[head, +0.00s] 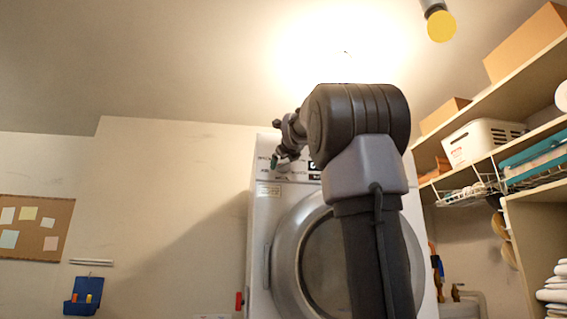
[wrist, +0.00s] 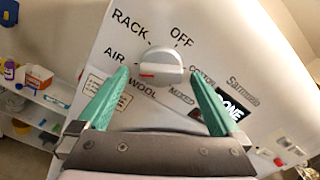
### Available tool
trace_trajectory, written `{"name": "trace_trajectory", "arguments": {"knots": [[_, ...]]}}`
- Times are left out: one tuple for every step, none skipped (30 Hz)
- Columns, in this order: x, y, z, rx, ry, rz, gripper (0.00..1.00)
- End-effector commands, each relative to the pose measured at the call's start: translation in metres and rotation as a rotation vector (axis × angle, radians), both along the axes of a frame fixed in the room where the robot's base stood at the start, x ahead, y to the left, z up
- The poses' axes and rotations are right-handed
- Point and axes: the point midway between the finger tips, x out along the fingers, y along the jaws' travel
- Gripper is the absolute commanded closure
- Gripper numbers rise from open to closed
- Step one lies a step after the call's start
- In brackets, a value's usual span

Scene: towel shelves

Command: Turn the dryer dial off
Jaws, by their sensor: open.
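The white dryer (head: 262,215) stands ahead with its round door facing me. Its round silver dial (wrist: 157,66) is on the upper panel, with a short red mark on its lower left part, on the AIR and WOOL side. Labels AIR, RACK, OFF, a partly covered one like COTTON, and WOOL surround the dial. OFF is at its upper right. My gripper (wrist: 157,76) is open, its two teal fingers spread to the left and right of the dial. I cannot tell if they touch it. In the head view my gripper (head: 279,158) is by the dryer's upper panel, and the dial is hidden.
Shelves (head: 471,137) with boxes, a white basket (head: 482,141) and a wire rack stand at the right. A cork board (head: 35,228) and a blue wall holder (head: 84,296) are on the left wall. A yellow-ended fixture (head: 441,25) hangs overhead. The space left of the dryer looks clear.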

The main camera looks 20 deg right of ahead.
Motion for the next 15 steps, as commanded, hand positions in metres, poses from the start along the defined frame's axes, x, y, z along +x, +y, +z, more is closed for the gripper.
{"name": "trace_trajectory", "arguments": {"knots": [[0.0056, -0.0016, -0.0004, 0.000, 0.001, 0.000, 0.00], [0.0076, -0.0020, -0.0003, -0.001, 0.001, 0.001, 0.00], [0.0099, -0.0028, -0.0001, 0.000, 0.000, 0.001, 0.00], [0.0112, -0.0033, -0.0001, 0.000, 0.000, 0.000, 0.00], [0.0122, -0.0035, 0.0000, 0.001, -0.001, 0.000, 0.00], [0.0131, -0.0037, -0.0001, 0.001, -0.001, 0.001, 0.00], [0.0134, -0.0037, 0.0000, 0.001, -0.001, 0.001, 0.00], [0.0136, -0.0036, 0.0001, 0.000, 0.000, 0.001, 0.00], [0.0135, -0.0036, 0.0001, 0.000, -0.001, 0.000, 0.00], [0.0134, -0.0036, 0.0001, 0.000, -0.001, 0.000, 0.00], [0.0135, -0.0035, 0.0000, 0.000, 0.000, 0.001, 0.00], [0.0134, -0.0036, -0.0001, 0.000, 0.000, 0.001, 0.00], [0.0134, -0.0035, 0.0000, 0.000, 0.000, 0.001, 0.00], [0.0133, -0.0035, -0.0001, 0.000, 0.000, 0.001, 0.08], [0.0133, -0.0035, -0.0001, 0.000, -0.001, 0.000, 0.23]]}}
